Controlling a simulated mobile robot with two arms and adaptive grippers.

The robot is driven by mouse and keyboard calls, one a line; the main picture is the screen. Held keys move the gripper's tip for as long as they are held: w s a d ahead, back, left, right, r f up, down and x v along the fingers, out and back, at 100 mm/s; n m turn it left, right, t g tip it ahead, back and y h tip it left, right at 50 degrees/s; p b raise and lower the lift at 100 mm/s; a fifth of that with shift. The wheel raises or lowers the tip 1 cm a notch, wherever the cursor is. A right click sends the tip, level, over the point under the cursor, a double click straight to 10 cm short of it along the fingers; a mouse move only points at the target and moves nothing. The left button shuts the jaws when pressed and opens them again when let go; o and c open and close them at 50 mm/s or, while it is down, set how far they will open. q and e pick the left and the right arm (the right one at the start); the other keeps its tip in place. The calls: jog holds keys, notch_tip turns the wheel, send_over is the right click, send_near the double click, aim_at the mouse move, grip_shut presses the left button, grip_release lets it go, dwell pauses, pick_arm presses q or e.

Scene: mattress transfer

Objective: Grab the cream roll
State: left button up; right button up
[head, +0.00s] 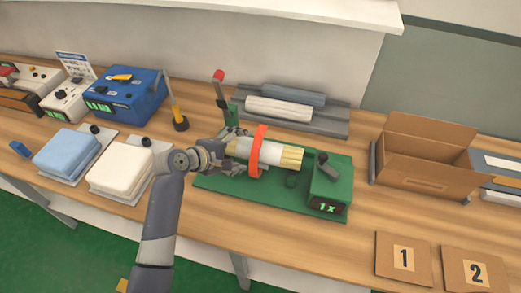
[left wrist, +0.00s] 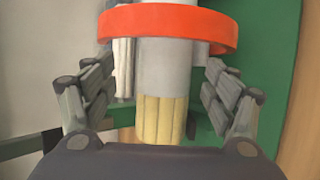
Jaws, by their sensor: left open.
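The cream roll (head: 291,158) lies sideways on a green machine (head: 325,195), with a pale grey sleeve around its middle and an orange ring (head: 258,152) around the sleeve. Its ribbed cream end (left wrist: 162,118) shows in the left wrist view. My left gripper (head: 230,155) is at the left end of the roll, its fingers open on either side. In the left wrist view, gaps show between the roll and both fingers (left wrist: 158,85). The gripper hides the roll's left end in the head view. My right gripper is out of view.
A grey tray (head: 325,127) with a white roll (head: 279,110) and a blue-grey roll (head: 291,94) lies behind. An open cardboard box (head: 425,157) stands at right. Folded blue (head: 67,154) and cream (head: 121,168) pads and a blue device (head: 128,94) stand at left.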

pick_arm(q)
jog(key=shift+a+f+p+x, duration=0.15)
jog(key=shift+p+x, duration=0.15)
jog(key=shift+x, duration=1)
jog(key=shift+a+f+p+x, duration=0.15)
jog(key=shift+p+x, duration=0.1)
jog(key=shift+x, duration=1.1)
jog(key=shift+d, duration=0.1)
jog(key=shift+s, duration=0.1)
jog(key=c, duration=1.4)
jog(key=shift+r, duration=0.2)
